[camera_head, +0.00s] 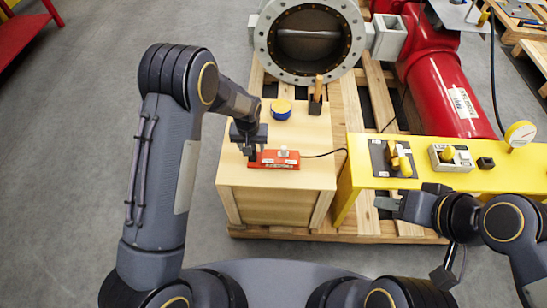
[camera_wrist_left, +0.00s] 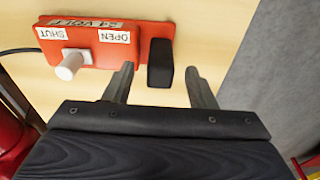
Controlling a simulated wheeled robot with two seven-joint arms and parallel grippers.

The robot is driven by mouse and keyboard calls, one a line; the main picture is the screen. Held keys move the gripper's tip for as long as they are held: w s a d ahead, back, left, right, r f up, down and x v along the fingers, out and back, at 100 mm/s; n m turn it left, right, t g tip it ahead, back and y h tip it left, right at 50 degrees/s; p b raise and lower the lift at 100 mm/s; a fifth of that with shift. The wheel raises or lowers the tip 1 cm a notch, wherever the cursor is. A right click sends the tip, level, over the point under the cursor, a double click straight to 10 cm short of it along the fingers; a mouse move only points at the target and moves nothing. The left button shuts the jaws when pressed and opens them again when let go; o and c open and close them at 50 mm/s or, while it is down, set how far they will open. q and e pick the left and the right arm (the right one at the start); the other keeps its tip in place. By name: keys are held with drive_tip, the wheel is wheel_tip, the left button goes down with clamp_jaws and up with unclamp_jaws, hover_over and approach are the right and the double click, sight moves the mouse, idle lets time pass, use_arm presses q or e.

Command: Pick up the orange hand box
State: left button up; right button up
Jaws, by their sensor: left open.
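The orange hand box (camera_head: 282,161) lies on the wooden crate top, with a black cable leaving its right end. In the left wrist view the orange hand box (camera_wrist_left: 98,42) shows a white knob (camera_wrist_left: 70,66) between SHUT and OPEN labels. A black block (camera_wrist_left: 160,60) is at its end. My left gripper (camera_head: 250,152) is open at the left end of the box. In the wrist view its two fingers (camera_wrist_left: 158,78) stand on either side of the black block, with gaps visible. My right gripper (camera_head: 392,203) is by the yellow bench's front edge; its jaw opening is unclear.
The wooden crate (camera_head: 232,174) also carries a blue and yellow round item (camera_head: 281,110) and a wooden-handled tool (camera_head: 317,92) in a dark holder. The yellow bench (camera_head: 450,178) with switches stands right. A grey valve (camera_head: 308,42) and red cylinder (camera_head: 445,85) are behind.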

use_arm(q)
drive_tip(key=shift+w+f, duration=0.1)
drive_tip(key=shift+f, duration=0.8)
clamp_jaws()
wheel_tip(320, 180, up, 9)
drive_tip(key=shift+f, duration=4.1)
